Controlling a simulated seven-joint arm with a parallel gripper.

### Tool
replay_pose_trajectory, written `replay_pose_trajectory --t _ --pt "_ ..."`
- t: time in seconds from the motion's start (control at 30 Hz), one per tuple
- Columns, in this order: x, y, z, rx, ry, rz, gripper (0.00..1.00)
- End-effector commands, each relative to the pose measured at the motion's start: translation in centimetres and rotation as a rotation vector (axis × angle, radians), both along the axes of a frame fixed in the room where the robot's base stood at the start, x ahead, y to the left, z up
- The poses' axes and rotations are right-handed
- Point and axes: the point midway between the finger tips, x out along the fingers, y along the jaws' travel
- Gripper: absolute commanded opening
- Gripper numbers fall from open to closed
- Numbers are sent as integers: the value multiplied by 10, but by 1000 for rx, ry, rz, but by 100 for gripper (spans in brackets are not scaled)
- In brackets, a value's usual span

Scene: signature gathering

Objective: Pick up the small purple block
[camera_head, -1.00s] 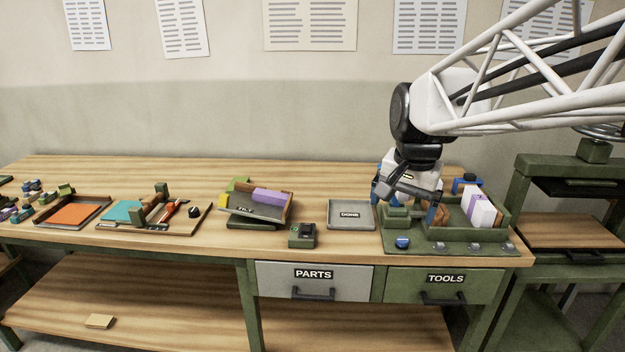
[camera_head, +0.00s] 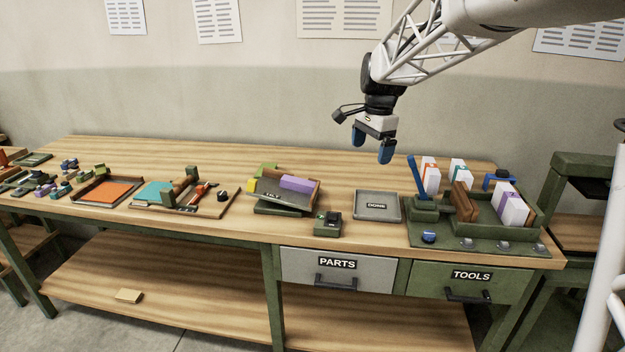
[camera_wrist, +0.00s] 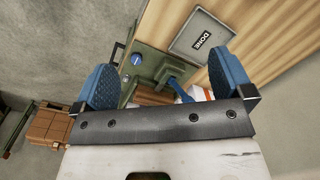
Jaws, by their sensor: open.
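A purple block (camera_head: 298,184) lies in the tilted tray marked TILT (camera_head: 270,198) in the middle of the bench. Smaller purple pieces (camera_head: 42,191) show in a cluster of blocks at the far left; their exact shapes are too small to tell. My gripper (camera_head: 372,144) hangs open and empty in the air above the back of the bench, well to the right of both. In the wrist view its two blue fingers (camera_wrist: 162,62) are spread wide with nothing held between them. No purple block shows in the wrist view.
The DONE tray (camera_head: 377,207) is empty. A green rack (camera_head: 430,243) at right holds cards, brown pieces and an upright blue tool (camera_head: 412,170). A small dark green box (camera_head: 327,228) stands near the front edge. Orange (camera_head: 107,192) and teal panels lie left of the tilted tray.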

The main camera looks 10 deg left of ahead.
Motion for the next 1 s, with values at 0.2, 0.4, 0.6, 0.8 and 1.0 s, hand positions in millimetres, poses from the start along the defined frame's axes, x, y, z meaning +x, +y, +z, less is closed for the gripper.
replay_pose_trajectory --t 0.2,0.4,0.6,0.8,1.0 --pt "47 32 -17 5 34 -92 99" --pt "86 62 -33 7 64 -178 99" --pt "122 94 -54 6 96 -264 99" --pt "156 127 -77 2 125 -351 99" --pt "187 160 -105 -4 154 -436 99"
